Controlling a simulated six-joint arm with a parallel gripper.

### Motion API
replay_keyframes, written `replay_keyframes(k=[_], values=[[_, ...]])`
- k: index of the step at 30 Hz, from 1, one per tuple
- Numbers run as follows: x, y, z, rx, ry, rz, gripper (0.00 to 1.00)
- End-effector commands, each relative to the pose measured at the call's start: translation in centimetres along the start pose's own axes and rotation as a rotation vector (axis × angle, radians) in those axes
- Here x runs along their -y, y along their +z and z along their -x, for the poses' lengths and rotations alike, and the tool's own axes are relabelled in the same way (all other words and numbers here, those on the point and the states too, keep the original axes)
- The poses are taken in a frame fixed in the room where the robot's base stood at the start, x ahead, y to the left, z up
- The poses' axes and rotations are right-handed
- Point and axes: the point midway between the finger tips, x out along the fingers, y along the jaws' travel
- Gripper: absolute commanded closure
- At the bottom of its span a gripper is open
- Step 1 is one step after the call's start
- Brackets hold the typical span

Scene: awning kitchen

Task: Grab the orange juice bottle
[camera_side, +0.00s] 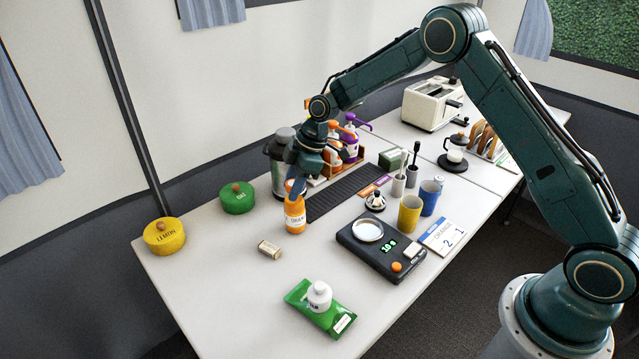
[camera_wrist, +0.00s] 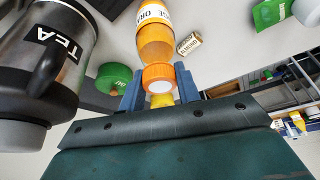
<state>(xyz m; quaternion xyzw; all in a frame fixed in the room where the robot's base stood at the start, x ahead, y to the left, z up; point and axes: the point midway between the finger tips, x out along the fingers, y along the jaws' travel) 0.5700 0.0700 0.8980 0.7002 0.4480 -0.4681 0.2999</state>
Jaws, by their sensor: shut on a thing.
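The orange juice bottle (camera_side: 295,218) stands upright on the white table, with an orange body and a white label. My gripper (camera_side: 297,188) points down over it, its blue fingers at the bottle's top. In the wrist view the bottle (camera_wrist: 155,40) has its orange cap between the two blue fingers of my gripper (camera_wrist: 159,88), which is shut on it. The fingers partly hide the bottle's top in the side view.
A tea flask (camera_side: 279,160) stands close behind the bottle, with a black ridged mat (camera_side: 345,192) to the right. A small box (camera_side: 269,249), green lidded tin (camera_side: 237,197), yellow lemon tin (camera_side: 164,236) and scale (camera_side: 366,258) are nearby. The table's front left is clear.

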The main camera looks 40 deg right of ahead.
Motion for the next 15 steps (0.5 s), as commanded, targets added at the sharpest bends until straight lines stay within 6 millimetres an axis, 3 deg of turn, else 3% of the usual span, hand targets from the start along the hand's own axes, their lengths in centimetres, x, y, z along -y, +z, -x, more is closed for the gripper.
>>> replay_keyframes(k=[8, 15], values=[[-0.1, -1.0, 2.3, -0.002, 0.005, 0.002, 1.0], [-0.2, -2.6, 6.3, -0.004, 0.007, 0.003, 1.0]])
